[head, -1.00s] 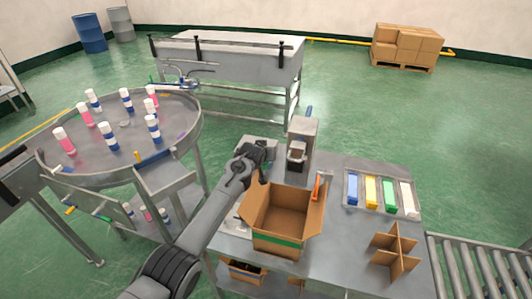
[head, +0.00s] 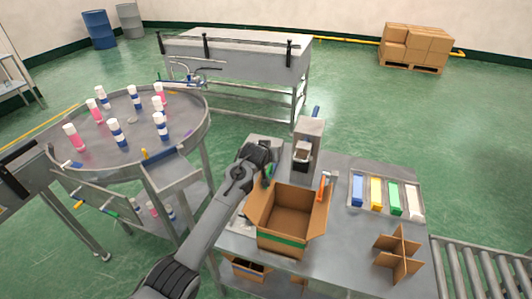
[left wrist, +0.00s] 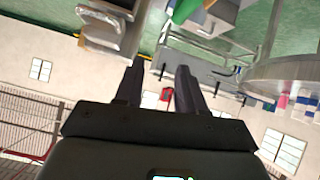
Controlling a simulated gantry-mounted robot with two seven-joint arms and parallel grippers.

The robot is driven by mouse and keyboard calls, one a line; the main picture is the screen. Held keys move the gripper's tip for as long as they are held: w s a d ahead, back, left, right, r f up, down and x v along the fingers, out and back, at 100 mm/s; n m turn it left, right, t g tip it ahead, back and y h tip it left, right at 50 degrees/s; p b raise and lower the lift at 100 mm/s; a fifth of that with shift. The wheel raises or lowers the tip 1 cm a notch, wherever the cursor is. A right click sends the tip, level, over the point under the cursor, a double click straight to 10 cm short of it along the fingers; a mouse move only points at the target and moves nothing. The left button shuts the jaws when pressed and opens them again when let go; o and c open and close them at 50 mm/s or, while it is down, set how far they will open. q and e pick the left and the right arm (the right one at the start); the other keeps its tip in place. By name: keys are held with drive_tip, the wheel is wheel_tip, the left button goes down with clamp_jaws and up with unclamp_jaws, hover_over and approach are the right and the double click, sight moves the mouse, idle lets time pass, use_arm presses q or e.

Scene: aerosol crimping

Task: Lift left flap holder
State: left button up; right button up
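The open cardboard box (head: 283,241) with a green band stands on the grey work table. A small green piece (head: 268,174), likely the left flap holder, shows at the box's back left corner, partly hidden by my arm. An orange holder (head: 324,187) is at the box's right flap. My left gripper (head: 261,154) is just behind the green piece; its fingers are hard to make out there. In the left wrist view its two dark fingers (left wrist: 158,68) are apart with nothing between them. A green part (left wrist: 186,10) shows beyond them at the top edge. My right gripper is out of view.
A crimping machine (head: 309,135) stands close behind the box. A tray (head: 350,205) of coloured packs and a cardboard divider (head: 397,253) are to the right. The round table (head: 95,155) with several cans is at left.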

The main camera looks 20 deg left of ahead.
use_arm(q)
drive_tip(key=v, duration=0.6)
drive_tip(key=shift+s+r, duration=0.2)
idle(0.4)
